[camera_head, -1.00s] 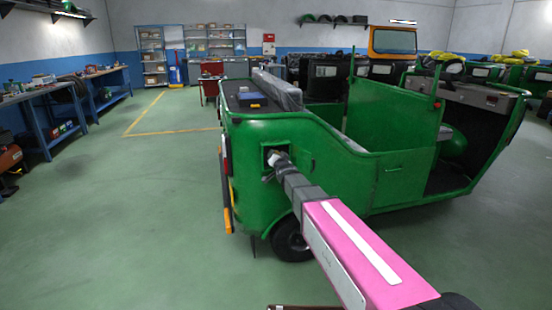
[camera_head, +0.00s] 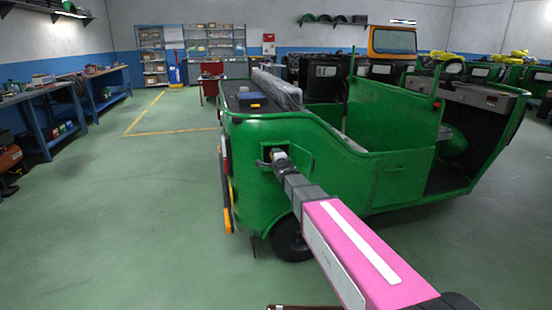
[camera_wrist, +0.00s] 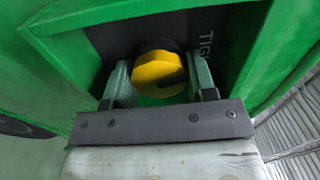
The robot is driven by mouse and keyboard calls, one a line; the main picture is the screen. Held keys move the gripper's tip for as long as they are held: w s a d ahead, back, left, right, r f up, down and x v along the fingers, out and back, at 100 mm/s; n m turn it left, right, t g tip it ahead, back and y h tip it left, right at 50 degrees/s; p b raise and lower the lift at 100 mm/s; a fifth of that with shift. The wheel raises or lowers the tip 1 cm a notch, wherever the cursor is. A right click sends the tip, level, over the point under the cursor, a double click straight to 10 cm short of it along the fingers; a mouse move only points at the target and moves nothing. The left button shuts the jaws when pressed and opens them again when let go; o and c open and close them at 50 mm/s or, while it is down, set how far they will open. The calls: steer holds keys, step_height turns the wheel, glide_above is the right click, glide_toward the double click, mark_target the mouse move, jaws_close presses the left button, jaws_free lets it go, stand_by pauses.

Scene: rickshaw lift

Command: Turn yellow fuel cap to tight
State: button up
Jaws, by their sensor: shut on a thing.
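The yellow fuel cap (camera_wrist: 155,75) sits in a dark recess in the green side panel, seen in the wrist view. A dark mark shows on its right part. My gripper (camera_wrist: 160,82) is shut on the cap, one finger on each side of it. Part of a label (camera_wrist: 207,44), reading "TIG" and a cut-off letter, stands on the dark plate to the right of the cap. In the head view my gripper (camera_head: 276,156) reaches into the recess in the rear side of the green rickshaw (camera_head: 345,185); the cap is hidden there.
The recess's green rim (camera_wrist: 95,17) frames my gripper closely. Workbenches (camera_head: 50,100) line the left wall, and more green vehicles stand at the right and back. The floor (camera_head: 120,210) left of the rickshaw is clear.

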steer(key=shift+m, duration=1.6)
steer(key=o, duration=0.9)
steer(key=v, duration=1)
steer(key=shift+s+d, duration=0.1)
steer(key=shift+s, duration=0.3)
